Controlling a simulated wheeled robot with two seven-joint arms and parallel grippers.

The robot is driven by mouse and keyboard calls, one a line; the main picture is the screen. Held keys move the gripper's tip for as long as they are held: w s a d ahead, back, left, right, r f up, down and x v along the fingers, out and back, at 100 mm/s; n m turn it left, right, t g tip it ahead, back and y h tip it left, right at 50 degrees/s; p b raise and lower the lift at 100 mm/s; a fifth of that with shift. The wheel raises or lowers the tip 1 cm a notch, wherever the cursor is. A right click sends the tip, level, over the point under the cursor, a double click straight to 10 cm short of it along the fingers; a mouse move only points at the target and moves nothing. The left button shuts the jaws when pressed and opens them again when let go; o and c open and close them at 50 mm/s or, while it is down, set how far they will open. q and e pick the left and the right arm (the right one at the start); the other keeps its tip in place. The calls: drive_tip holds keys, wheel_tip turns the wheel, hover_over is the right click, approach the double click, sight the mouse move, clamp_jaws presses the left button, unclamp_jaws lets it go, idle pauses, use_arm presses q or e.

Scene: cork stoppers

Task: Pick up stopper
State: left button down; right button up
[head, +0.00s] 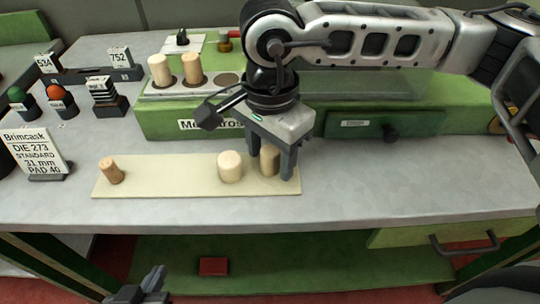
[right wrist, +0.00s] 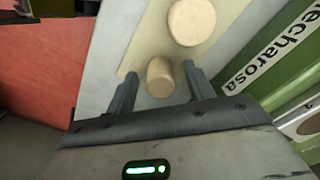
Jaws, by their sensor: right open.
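Several cork stoppers are in the head view. On the cream mat (head: 195,185) stand a thin, darker stopper (head: 111,170) at the left, a wide pale stopper (head: 230,166) and a narrower tan stopper (head: 268,160) at the right. My right gripper (head: 270,172) is open and points down, with the tan stopper between its fingers. In the right wrist view the tan stopper (right wrist: 160,77) also sits between the open fingers (right wrist: 158,95), and the wide stopper (right wrist: 192,22) lies beyond. My left gripper (head: 143,292) is low at the front edge; its jaw state is unclear.
A green box (head: 165,118) behind the mat holds two stoppers (head: 161,71) (head: 192,69) beside an empty round hole (head: 228,80). A sign (head: 33,152) stands at the left, reading DIE 273. A green drawer front (head: 372,125) is at the right. The front table strip is clear.

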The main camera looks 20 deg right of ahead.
drive_tip(key=shift+f, duration=0.3)
drive_tip(key=c, duration=1)
drive_tip(key=shift+r, duration=0.2)
